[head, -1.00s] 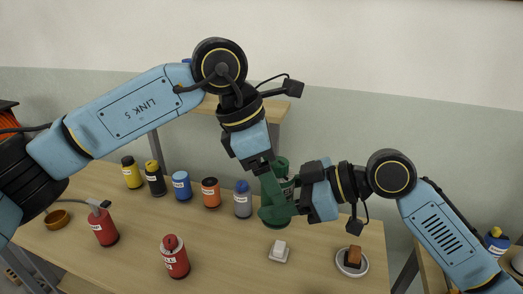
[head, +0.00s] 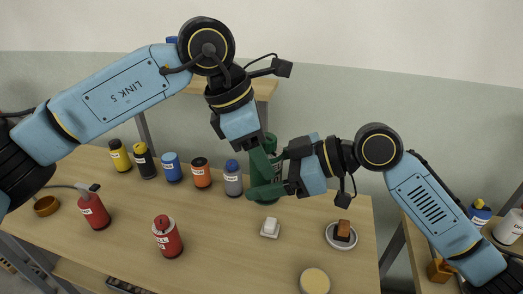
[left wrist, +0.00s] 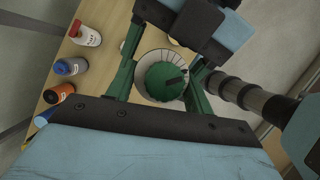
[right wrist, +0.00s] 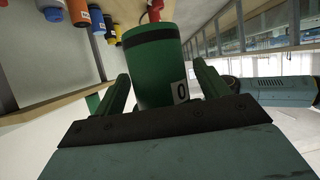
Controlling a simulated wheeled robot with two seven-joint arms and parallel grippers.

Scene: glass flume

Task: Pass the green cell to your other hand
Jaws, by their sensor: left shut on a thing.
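The green cell (head: 271,145) is a dark green cylinder held up above the bench between my two hands; my fingers hide part of it in the head view. My left gripper (head: 262,172) comes down from above and is shut on the cell. In the left wrist view the cell's round green end (left wrist: 163,82) lies between the fingers, with a pale ribbed ring around it. My right gripper (head: 272,174) comes from the right and is open. In the right wrist view the cell (right wrist: 158,75), with a black band and a label "0", stands between its spread fingers, with gaps visible.
Yellow (head: 120,158), black, blue (head: 171,168), orange and grey (head: 232,180) bottles line the bench's back. Two red bottles (head: 167,238) stand at the left.

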